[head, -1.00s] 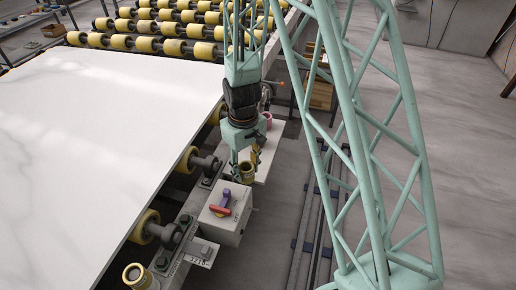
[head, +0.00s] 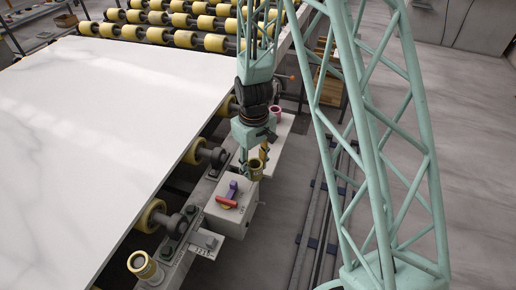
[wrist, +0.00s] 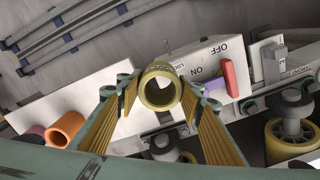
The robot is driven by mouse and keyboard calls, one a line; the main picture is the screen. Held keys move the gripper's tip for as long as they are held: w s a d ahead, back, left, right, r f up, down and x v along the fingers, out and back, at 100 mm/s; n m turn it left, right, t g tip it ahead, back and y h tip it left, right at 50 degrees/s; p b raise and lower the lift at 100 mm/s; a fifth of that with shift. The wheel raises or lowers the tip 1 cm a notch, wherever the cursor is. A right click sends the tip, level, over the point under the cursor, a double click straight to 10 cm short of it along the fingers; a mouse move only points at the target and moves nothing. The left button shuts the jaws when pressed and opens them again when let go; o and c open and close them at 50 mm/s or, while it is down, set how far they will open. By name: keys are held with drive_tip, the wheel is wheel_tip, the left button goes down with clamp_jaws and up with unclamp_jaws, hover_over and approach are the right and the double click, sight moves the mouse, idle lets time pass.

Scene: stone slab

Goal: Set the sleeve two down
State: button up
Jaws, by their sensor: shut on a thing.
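My gripper (head: 262,158) points down beside the slab, above and behind the grey switch box. It is shut on a yellow sleeve (head: 255,170), an open-ended ring. In the wrist view the sleeve (wrist: 160,88) sits between the two yellow-padded fingers, and I look into its bore. It appears held up near the white face of the switch box (wrist: 200,62); whether it touches anything below cannot be told. I cannot read a number on the sleeve.
The switch box (head: 228,208) carries red and purple handles. A pink sleeve (head: 275,113) stands on a white ledge behind; the wrist view shows an orange sleeve (wrist: 66,128) there. A yellow ring-topped piece (head: 143,265) stands at front left. The white slab (head: 110,120) fills the left.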

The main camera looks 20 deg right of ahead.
drive_tip(key=w+d, duration=0.1)
drive_tip(key=w, duration=0.3)
drive_tip(key=w+d+b, duration=0.1)
drive_tip(key=w, duration=0.2)
drive_tip(key=w+d+f, duration=0.1)
drive_tip(key=w+d, duration=0.1)
drive_tip(key=w, duration=0.2)
drive_tip(key=shift+w, duration=0.3)
drive_tip(key=shift+w+d+f, duration=0.1)
drive_tip(key=shift+w+d, duration=0.05)
drive_tip(key=shift+w, duration=0.3)
drive_tip(key=shift+f+b, duration=0.8)
drive_tip(key=shift+f, duration=0.95)
drive_tip(key=shift+s+f, duration=0.1)
drive_tip(key=shift+f, duration=0.05)
drive_tip(key=o, duration=0.9)
